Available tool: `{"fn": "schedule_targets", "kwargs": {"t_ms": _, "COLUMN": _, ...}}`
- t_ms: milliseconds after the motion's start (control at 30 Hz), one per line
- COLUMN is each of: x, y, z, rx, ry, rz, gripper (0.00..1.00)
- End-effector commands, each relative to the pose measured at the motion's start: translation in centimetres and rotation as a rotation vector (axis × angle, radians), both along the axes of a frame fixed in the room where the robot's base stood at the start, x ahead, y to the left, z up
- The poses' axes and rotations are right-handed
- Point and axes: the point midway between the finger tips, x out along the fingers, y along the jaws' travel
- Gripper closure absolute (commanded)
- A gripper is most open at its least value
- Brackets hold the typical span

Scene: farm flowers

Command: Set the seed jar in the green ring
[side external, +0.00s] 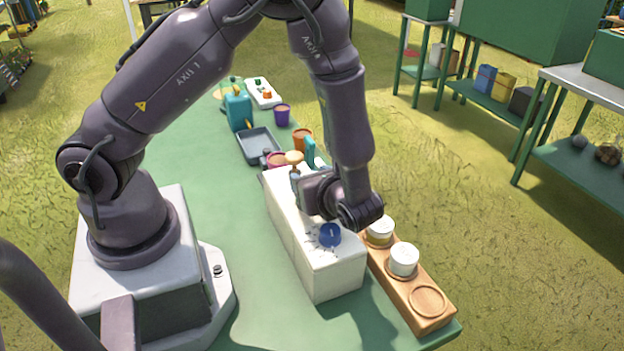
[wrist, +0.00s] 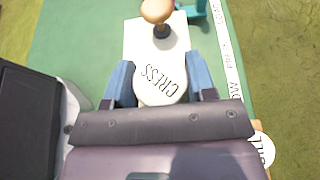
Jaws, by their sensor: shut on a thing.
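The white round-topped jar marked CRESS (wrist: 162,82) sits between the blue fingers of my gripper (wrist: 161,86) in the wrist view, with a finger against each side. In the side external view my gripper (side external: 298,188) is over the far part of a long white block (side external: 318,270), and my wrist mostly hides the jar there. I cannot tell whether the jar touches the block. A wooden rack (side external: 424,322) right of the block has a bare ring (side external: 428,300) at its near end. I cannot make out a green ring.
Two white jars stand in the rack, a near one (side external: 404,260) and a far one (side external: 380,230). A blue knob (side external: 330,235) is on the block. A wooden-knobbed tool (side external: 294,158) stands just beyond my gripper. A grey tray (side external: 259,144) and pots are farther back.

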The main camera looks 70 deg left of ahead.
Motion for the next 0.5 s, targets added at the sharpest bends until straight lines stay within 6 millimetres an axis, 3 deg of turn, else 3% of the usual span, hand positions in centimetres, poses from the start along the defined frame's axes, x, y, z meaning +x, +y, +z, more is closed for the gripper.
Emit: {"fn": "schedule_targets", "kwargs": {"t_ms": 500, "x": 0.04, "y": -0.01, "z": -0.57, "rx": 0.0, "ry": -0.001, "rz": -0.001, "gripper": 0.72}}
